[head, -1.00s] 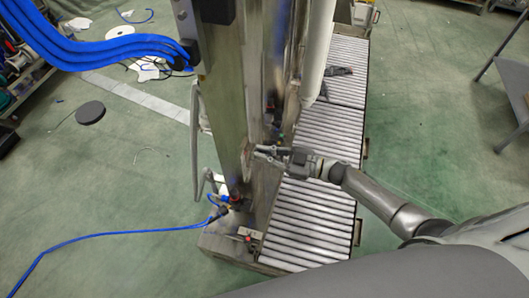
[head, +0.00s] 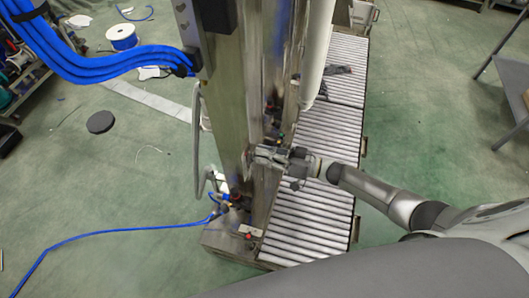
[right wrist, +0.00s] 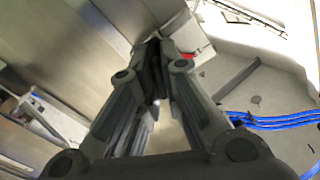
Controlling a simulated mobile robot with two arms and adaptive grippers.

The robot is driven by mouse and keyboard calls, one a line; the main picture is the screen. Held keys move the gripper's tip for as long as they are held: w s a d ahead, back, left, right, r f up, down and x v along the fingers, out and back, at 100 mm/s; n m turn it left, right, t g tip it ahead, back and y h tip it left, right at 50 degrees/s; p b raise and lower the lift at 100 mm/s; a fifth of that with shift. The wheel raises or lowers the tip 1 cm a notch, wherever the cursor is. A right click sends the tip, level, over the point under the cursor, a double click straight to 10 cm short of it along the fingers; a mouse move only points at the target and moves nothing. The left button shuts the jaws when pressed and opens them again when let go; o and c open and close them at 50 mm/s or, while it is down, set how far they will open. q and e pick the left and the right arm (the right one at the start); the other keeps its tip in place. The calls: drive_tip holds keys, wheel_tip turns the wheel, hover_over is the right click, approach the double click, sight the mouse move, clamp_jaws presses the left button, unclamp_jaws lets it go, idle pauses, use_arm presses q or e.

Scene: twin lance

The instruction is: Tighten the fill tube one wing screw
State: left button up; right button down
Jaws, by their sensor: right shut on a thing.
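My right gripper (head: 258,154) reaches in from the right to the tall metal machine column (head: 228,110), above the roller conveyor. In the right wrist view its two dark fingers (right wrist: 156,48) come together at the tips on a small dark part (right wrist: 154,68), which I take for the wing screw. The fingers hide most of it, so its shape and angle cannot be made out. In the head view the screw is too small and covered to tell. The fill tube cannot be singled out. My left gripper is not in view.
The roller conveyor (head: 309,217) runs along the machine's right side. A thick blue cable bundle (head: 110,72) hangs at upper left. A blue hose (head: 120,233) lies on the green floor at left. A dark disc (head: 100,122) lies on open floor.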

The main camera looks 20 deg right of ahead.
drive_tip(key=shift+r, duration=0.1)
drive_tip(key=m, duration=0.2)
drive_tip(key=shift+m+p, duration=0.3)
drive_tip(key=shift+m, duration=1)
drive_tip(key=c, duration=1.6)
unclamp_jaws()
drive_tip(key=shift+d, duration=0.1)
drive_tip(key=v, duration=0.6)
drive_tip(key=shift+p, duration=0.3)
